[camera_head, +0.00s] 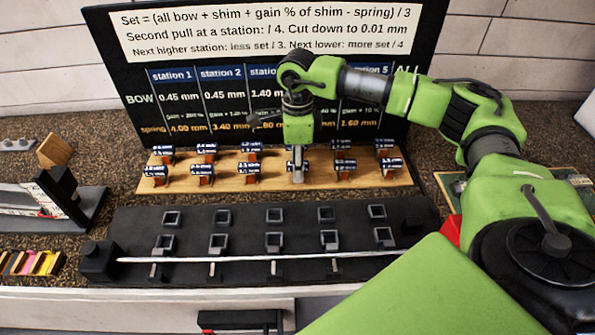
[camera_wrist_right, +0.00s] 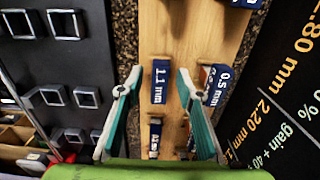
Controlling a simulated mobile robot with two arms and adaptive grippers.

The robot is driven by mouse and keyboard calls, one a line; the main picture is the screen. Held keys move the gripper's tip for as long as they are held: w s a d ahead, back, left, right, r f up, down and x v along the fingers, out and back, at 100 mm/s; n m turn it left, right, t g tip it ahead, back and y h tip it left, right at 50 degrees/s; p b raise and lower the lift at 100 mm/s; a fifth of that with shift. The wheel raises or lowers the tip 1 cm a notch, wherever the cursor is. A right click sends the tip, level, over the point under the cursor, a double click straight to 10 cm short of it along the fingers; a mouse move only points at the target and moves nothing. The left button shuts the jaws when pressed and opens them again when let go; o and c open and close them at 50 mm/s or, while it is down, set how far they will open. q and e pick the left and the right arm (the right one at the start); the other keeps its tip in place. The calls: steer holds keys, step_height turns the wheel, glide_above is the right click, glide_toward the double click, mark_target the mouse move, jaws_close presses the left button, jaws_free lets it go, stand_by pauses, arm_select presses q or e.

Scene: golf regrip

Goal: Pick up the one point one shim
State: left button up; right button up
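The 1.1 shim shows in the right wrist view as a blue block labelled 1.1 (camera_wrist_right: 160,82) on the wooden board (camera_wrist_right: 205,15). My right gripper (camera_wrist_right: 158,88) is open, with one teal finger on each side of the 1.1 shim and visible gaps to it. Whether the fingertips are down at its height I cannot tell. In the head view my right gripper (camera_head: 298,175) points down over the middle of the wooden board (camera_head: 400,183) and hides what is right under it. My left gripper is not in view.
A 0.5 shim (camera_wrist_right: 218,85) stands close by the right finger, and another blue-labelled shim (camera_wrist_right: 154,138) is nearer the wrist. A black fixture (camera_head: 140,220) with several square sockets and a thin rod lies in front of the board. A sign panel (camera_head: 265,30) stands behind.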

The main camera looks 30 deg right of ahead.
jaws_close()
steer(key=shift+r, duration=0.1)
